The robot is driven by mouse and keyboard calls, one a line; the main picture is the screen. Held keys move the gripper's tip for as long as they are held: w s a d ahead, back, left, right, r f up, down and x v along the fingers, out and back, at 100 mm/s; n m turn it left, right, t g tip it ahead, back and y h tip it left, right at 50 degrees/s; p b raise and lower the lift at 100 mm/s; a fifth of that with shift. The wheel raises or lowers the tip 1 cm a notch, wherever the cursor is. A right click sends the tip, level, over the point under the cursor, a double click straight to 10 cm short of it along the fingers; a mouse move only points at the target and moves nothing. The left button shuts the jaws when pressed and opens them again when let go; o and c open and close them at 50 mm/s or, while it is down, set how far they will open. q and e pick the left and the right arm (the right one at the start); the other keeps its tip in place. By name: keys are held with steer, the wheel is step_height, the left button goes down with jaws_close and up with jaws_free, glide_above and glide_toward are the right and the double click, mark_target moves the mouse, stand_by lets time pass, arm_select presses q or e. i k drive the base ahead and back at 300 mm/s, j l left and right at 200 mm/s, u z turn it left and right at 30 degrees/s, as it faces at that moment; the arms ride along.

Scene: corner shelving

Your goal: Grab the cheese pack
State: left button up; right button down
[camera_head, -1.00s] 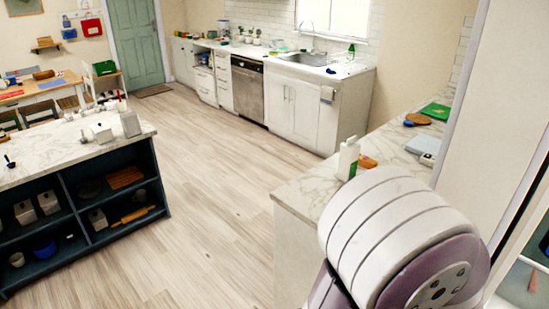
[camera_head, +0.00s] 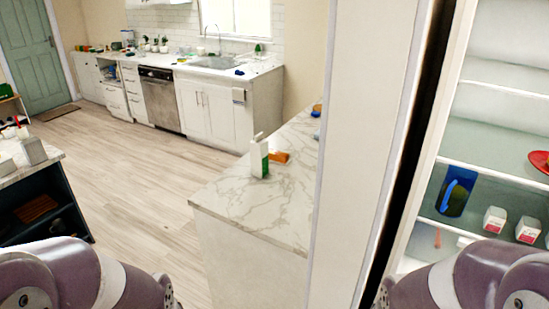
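I cannot make out a cheese pack for certain. A small orange item (camera_head: 279,157) lies on the marble counter beside a white and green bottle; it is too small to tell what it is. Small white and pink packs (camera_head: 495,219) stand on a lower shelf of the open fridge (camera_head: 487,153) at the right; their labels are unreadable. Parts of both my arms show along the bottom edge, but neither gripper is in view.
The marble counter (camera_head: 236,200) ends beside a tall pale panel (camera_head: 355,130) left of the fridge. A blue pitcher (camera_head: 456,192) and a red plate (camera_head: 540,162) are in the fridge. A dark island (camera_head: 40,210) stands at the left. The wooden floor between is clear.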

mark_target(283, 158)
steer(key=i+j+u, duration=0.1)
steer(key=j, duration=0.15)
steer(key=i+j, duration=0.1)
steer(key=j, duration=0.15)
steer(key=i+j+u, duration=1.15)
steer(key=i+u, duration=0.2)
steer(key=i, duration=0.2)
steer(key=i+z, duration=0.2)
steer(key=i, duration=0.3)
steer(key=i+j+z, duration=0.2)
steer(key=i, duration=0.3)
steer(key=i+z, duration=0.2)
steer(key=i, duration=0.3)
steer(key=i+l+z, duration=0.2)
steer(key=i+z, duration=1.1)
steer(key=z, duration=0.15)
steer(key=i+j+z, duration=0.35)
steer(key=z, duration=0.15)
steer(key=i, duration=0.05)
